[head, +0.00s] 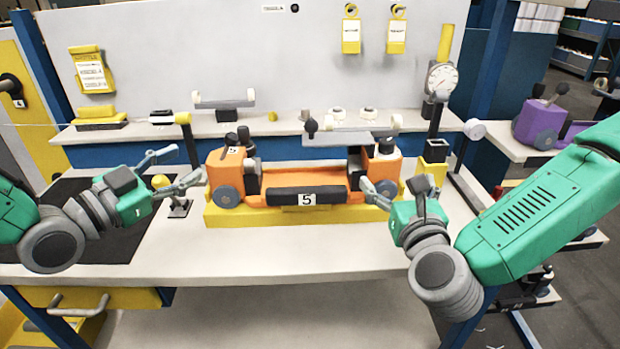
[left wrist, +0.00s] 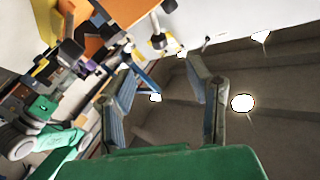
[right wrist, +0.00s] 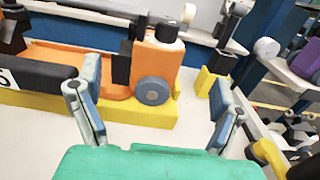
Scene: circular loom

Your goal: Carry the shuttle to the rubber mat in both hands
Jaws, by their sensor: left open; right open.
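The orange shuttle (head: 330,180), with a black front bar and a number 5 label, sits level in a yellow cradle (head: 290,216) mid-table. The black rubber mat (head: 95,248) lies flat at the table's left, partly hidden under my left arm. My left gripper (head: 187,166) is open and empty, just left of the shuttle's left end. My right gripper (head: 392,187) is open and empty at the front of the shuttle's right end. In the right wrist view, the shuttle's right end (right wrist: 155,65) with its grey wheel is beyond the open fingers (right wrist: 155,85).
A dial gauge (head: 441,80) stands on a post behind right. A shelf (head: 230,124) with small parts runs along the back. The table front is clear. A purple shuttle (head: 540,122) is at the far right.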

